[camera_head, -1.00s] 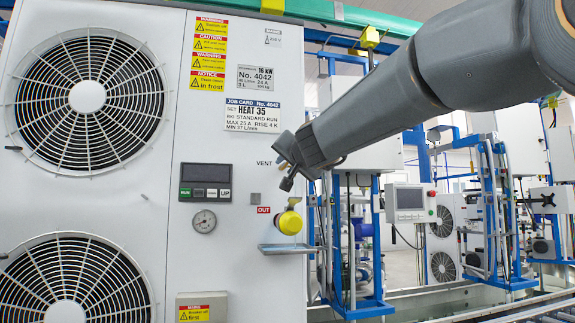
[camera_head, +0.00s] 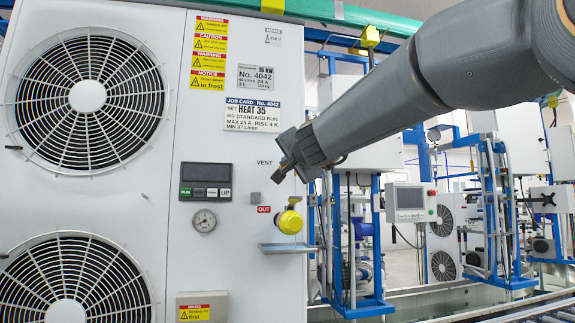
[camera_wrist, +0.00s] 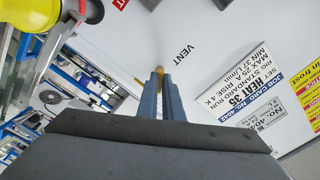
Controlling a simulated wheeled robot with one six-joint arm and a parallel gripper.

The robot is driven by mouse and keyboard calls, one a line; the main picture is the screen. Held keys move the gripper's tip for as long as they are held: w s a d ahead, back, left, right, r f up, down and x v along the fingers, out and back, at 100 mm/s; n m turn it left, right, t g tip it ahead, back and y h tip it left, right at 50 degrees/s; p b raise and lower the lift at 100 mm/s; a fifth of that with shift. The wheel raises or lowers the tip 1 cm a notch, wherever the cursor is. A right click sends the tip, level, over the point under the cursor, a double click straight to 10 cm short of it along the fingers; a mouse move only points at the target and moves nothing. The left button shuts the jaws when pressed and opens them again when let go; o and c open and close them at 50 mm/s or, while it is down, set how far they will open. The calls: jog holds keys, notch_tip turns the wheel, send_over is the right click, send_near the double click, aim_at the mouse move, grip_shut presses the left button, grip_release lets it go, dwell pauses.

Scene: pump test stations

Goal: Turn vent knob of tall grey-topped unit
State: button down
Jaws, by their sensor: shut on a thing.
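My gripper (camera_head: 279,174) is at the panel's right edge, just right of the VENT label (camera_head: 265,162). In the wrist view, my gripper (camera_wrist: 160,80) is shut on a small brass-coloured vent knob (camera_wrist: 159,70), which shows just beyond the fingertips. The fingers hide most of the knob. The VENT label (camera_wrist: 182,53) is beside it. In the head view the knob is hidden behind my gripper.
Below my gripper, a yellow-capped fitting (camera_head: 290,222) sticks out by the OUT label, above a small tray (camera_head: 287,248). The fitting also shows in the wrist view (camera_wrist: 24,15). A display panel (camera_head: 205,182) and a gauge (camera_head: 204,221) are to the left. Blue frames stand at right.

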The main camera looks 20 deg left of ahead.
jog(key=m, duration=0.6)
jog(key=shift+m, duration=0.3)
dwell(0.4)
jog(key=c, duration=1.9)
grip_release()
jog(key=shift+b+v, duration=0.65)
jog(key=shift+v, duration=3.3)
